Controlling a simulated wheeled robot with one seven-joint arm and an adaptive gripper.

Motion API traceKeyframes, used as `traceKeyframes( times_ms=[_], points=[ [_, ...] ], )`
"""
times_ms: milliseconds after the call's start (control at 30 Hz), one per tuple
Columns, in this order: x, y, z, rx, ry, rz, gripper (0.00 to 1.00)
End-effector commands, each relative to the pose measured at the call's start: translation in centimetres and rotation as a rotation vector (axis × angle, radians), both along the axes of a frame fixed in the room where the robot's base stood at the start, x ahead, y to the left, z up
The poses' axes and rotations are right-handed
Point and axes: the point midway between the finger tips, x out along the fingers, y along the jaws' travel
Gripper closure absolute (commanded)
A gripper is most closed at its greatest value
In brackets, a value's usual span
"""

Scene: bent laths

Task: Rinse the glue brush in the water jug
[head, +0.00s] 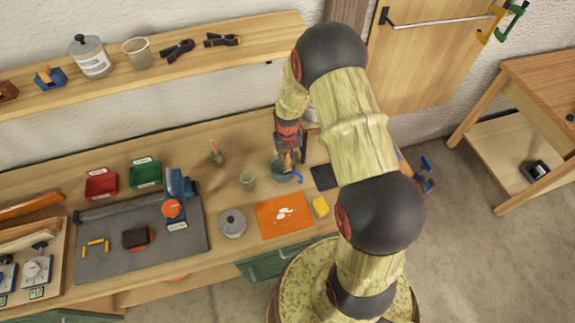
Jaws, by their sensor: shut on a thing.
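My gripper (287,160) is at the back of the bench, right of the middle. It points down over a grey-blue round vessel with a blue handle, which looks like the water jug (277,171). The gripper is shut on a thin thing that looks like the glue brush. The brush is mostly hidden by the fingers and the jug, and I cannot tell how deep its bristles are or whether they touch the jug. A small green cup (247,180) stands just left of the jug.
An orange mat (267,222) with white pieces, a yellow sponge (320,207), a grey lidded tin (232,223) and a dark flat pad (324,177) lie around the jug. Red (101,183) and green (145,173) bins stand left. A shelf (215,60) runs above the bench.

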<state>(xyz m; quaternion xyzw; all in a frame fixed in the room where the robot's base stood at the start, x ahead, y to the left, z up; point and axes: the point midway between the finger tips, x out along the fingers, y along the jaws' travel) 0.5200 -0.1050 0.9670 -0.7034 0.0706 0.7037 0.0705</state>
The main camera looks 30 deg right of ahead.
Motion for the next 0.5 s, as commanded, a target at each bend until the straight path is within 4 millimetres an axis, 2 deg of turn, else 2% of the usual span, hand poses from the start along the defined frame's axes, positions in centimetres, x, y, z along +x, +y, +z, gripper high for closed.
traceKeyframes(
  times_ms=[500],
  points=[
    [0.0, 0.0, 3.4, 0.0, -0.001, 0.0, 1.0]
  ],
)
